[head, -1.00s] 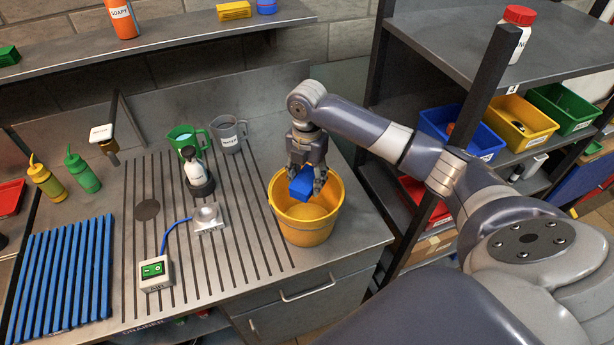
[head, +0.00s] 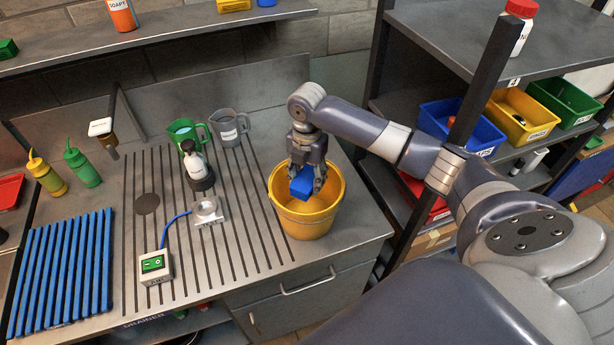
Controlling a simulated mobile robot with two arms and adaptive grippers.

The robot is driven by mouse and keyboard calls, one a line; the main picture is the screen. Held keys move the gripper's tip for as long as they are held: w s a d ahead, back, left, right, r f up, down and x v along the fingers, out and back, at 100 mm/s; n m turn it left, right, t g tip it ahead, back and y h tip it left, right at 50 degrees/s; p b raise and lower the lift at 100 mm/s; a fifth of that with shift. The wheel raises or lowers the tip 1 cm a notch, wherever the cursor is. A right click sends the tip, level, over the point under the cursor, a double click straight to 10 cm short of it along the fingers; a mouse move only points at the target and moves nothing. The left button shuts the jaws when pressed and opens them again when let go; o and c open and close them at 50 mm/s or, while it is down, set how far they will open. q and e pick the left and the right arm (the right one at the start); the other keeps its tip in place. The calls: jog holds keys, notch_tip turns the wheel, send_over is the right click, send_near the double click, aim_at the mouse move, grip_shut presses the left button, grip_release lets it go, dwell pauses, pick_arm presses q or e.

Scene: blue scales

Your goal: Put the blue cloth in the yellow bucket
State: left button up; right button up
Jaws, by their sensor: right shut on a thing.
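The yellow bucket (head: 306,221) stands upright on the metal counter near its right end. My right gripper (head: 303,180) points down over the bucket's mouth and is shut on the blue cloth (head: 304,183). The cloth looks like a small folded block, held between the fingers at about the height of the bucket's rim, and seems clear of the bottom. The fingers partly cover it. The exact depth of the cloth against the rim is hard to tell. My left gripper does not show.
Shelving with coloured bins (head: 462,127) stands at the right.

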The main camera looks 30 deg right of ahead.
dwell(0.3)
jog(key=o, duration=1.1)
jog(key=shift+r+p, duration=0.45)
jog(key=shift+r, duration=1.1)
notch_tip(320, 180, up, 11)
jog(key=shift+f, duration=0.1)
